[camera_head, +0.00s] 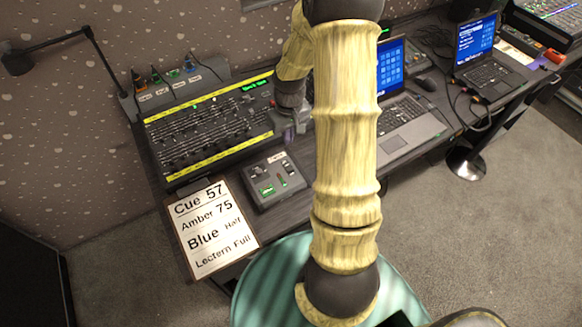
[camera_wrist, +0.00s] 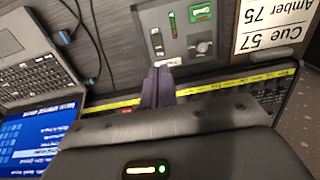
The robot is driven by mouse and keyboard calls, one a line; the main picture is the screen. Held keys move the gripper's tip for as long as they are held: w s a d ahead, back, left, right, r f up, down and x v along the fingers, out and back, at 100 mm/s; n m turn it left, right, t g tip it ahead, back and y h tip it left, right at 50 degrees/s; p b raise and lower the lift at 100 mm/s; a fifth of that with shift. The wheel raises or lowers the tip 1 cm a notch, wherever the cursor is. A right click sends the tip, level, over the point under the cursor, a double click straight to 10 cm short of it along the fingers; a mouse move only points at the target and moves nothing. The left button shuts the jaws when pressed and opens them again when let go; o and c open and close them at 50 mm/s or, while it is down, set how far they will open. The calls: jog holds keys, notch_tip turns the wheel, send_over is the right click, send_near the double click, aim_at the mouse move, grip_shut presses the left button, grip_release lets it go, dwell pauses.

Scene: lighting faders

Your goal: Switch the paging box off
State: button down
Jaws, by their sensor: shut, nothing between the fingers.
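A small grey box with switches (camera_head: 272,180), likely the paging box, lies on the desk in front of the lighting console. Its label is too small to read. It shows a lit green area and small dark controls. In the wrist view the box (camera_wrist: 190,32) shows a round knob, a green-lit switch and a slider slot. My gripper (camera_head: 289,137) is shut and empty over the console's right front corner, just behind the box. In the wrist view my closed fingertips (camera_wrist: 158,72) point at the box's near edge; I cannot tell whether they touch it.
The lighting console (camera_head: 205,120) has yellow strips and many faders. A laptop (camera_head: 405,120) is on the right, partly behind my arm; a second laptop (camera_head: 488,65) is farther right. Cables (camera_wrist: 85,40) lie on the desk.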

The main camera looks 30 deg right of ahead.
aim_at(290, 169)
jog(key=shift+f+b, duration=0.3)
jog(key=shift+b, duration=0.2)
jog(key=shift+s+d+r+b, duration=0.1)
jog(key=shift+d+r+b, duration=0.1)
jog(key=shift+r+b, duration=0.25)
notch_tip(290, 169, down, 14)
jog(key=shift+f+p, duration=0.1)
jog(key=shift+p, duration=0.2)
